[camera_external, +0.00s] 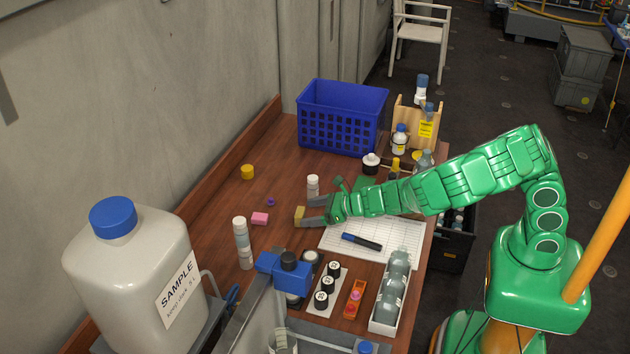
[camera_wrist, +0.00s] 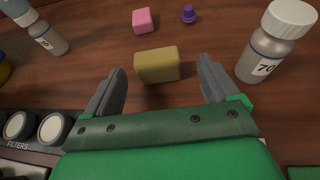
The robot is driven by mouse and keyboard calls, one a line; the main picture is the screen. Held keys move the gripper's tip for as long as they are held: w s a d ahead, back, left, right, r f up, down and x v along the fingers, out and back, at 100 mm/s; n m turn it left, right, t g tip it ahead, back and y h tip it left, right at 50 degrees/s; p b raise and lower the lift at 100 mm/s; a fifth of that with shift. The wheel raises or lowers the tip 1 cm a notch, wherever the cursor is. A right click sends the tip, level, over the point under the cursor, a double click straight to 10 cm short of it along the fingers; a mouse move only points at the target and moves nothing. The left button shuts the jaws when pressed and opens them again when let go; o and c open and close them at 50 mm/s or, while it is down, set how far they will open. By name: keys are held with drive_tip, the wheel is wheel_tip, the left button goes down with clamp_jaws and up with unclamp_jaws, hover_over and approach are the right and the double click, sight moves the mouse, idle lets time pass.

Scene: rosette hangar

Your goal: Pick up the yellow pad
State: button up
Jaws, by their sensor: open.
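The yellow pad (camera_wrist: 157,65) is a small mustard-coloured block lying on the brown table. In the wrist view it sits just ahead of my gripper (camera_wrist: 160,82), roughly between the lines of the two dark fingers and nearer the left one. The fingers are spread apart with nothing held between them. In the external view the pad (camera_external: 299,216) shows at the tips of my gripper (camera_external: 313,211), low over the table. Whether a finger touches the pad cannot be told.
A white-capped bottle (camera_wrist: 271,40) stands close to the right finger. A pink block (camera_wrist: 143,20) and a purple piece (camera_wrist: 188,13) lie beyond the pad. Stacked vials (camera_external: 242,243) stand to the left. A blue basket (camera_external: 342,117) is at the back. A paper sheet (camera_external: 333,240) lies beneath the arm.

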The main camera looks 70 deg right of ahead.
sight(296, 213)
drive_tip(key=shift+r+x, duration=0.2)
drive_tip(key=shift+x, duration=0.9)
drive_tip(key=shift+r+x, duration=0.25)
drive_tip(key=shift+x, duration=2.1)
drive_tip(key=shift+a, duration=0.15)
drive_tip(key=c, duration=1)
